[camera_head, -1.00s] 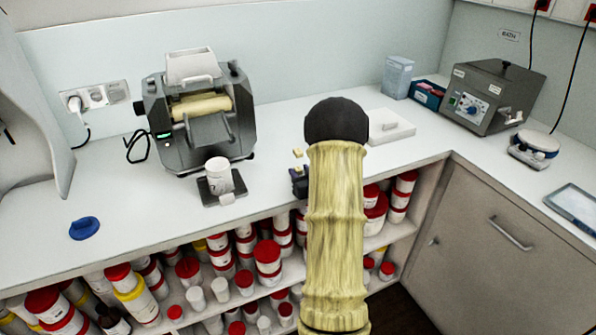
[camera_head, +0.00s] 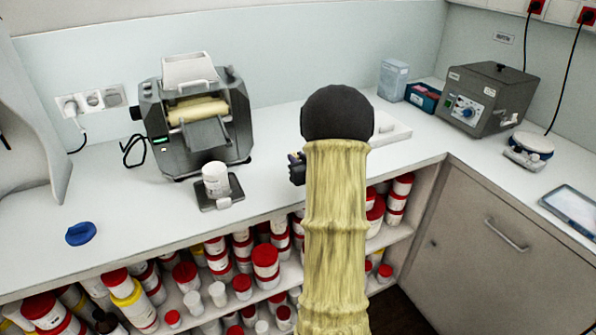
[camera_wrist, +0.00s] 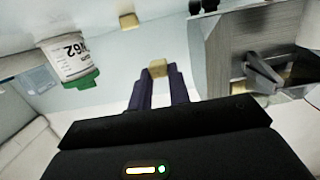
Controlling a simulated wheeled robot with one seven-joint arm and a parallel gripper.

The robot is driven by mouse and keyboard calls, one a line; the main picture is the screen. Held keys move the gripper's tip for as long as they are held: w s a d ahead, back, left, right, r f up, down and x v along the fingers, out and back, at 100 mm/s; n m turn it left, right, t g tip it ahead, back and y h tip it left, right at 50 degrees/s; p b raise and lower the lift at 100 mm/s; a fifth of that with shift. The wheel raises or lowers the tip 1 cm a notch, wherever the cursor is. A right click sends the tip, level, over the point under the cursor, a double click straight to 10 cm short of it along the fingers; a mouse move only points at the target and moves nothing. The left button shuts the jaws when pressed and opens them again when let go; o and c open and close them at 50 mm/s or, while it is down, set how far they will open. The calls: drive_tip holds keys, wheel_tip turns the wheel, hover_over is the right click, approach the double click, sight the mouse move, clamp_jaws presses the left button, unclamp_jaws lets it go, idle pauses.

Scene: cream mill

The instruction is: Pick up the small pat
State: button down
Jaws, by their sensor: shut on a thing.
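A small pale-yellow pat (camera_wrist: 158,68) sits between the tips of my gripper (camera_wrist: 158,75) in the wrist view, and the purple-dark fingers are shut on it. A second yellowish pat (camera_wrist: 128,21) lies apart, beyond the fingertips. In the head view my gripper (camera_head: 297,170) shows as a small dark shape at the left of my arm, near the counter's front part. My arm hides much of it, and the held pat is too small to make out clearly there. I cannot tell its exact height above the counter.
The roller mill (camera_head: 195,115) stands at the back left, with a white jar (camera_head: 215,179) on a small scale (camera_head: 220,196) before it. A blue item (camera_head: 81,233) lies far left. A grey bath (camera_head: 490,98) stands right. Many red-lidded tubs (camera_head: 266,262) fill the shelf below.

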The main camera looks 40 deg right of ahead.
wheel_tip(320, 180, up, 4)
drive_tip(key=shift+f, duration=0.1)
drive_tip(key=shift+w+f, duration=0.1)
idle(0.6)
